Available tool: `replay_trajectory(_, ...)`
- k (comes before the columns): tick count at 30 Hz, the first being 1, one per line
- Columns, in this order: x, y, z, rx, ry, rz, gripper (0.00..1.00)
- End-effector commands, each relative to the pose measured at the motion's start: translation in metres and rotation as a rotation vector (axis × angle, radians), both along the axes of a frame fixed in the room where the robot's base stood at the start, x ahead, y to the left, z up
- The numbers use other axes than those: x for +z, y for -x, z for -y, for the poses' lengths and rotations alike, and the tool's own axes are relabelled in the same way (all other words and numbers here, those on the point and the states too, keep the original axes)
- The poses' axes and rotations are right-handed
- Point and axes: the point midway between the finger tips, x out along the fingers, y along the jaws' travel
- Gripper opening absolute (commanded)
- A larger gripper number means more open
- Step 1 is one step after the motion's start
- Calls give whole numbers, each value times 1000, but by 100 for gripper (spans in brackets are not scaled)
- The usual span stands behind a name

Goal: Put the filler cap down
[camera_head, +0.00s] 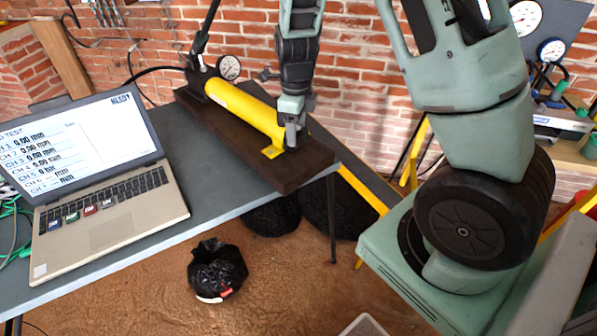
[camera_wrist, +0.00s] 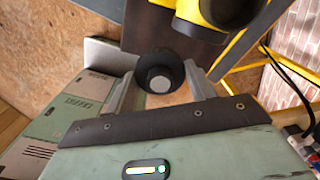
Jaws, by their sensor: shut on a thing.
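The filler cap (camera_wrist: 158,66), a round black piece with a grey centre, sits between the fingers of my gripper (camera_wrist: 162,84) in the wrist view. The fingers are shut on it. In the head view my gripper (camera_head: 291,135) points down at the near end of the yellow hand pump (camera_head: 247,110), which lies on a dark board (camera_head: 225,140). The pump's end also shows at the top of the wrist view (camera_wrist: 228,12); I cannot tell whether the cap touches anything.
An open laptop (camera_head: 100,190) takes up the left of the grey table (camera_head: 180,225). A gauge (camera_head: 229,67) and a dark lever rise at the pump's far end. The table strip between laptop and board is clear. A black bag (camera_head: 217,268) lies on the floor.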

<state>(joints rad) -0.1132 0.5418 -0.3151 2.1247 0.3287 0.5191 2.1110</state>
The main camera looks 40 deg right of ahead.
Motion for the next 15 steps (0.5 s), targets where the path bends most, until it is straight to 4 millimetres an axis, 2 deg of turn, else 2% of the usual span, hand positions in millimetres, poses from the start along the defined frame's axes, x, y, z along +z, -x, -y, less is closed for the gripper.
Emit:
replay_trajectory(6,-41,1,1,-2,0,-5,33)
replay_trajectory(15,-68,1,0,-1,-1,-3,33)
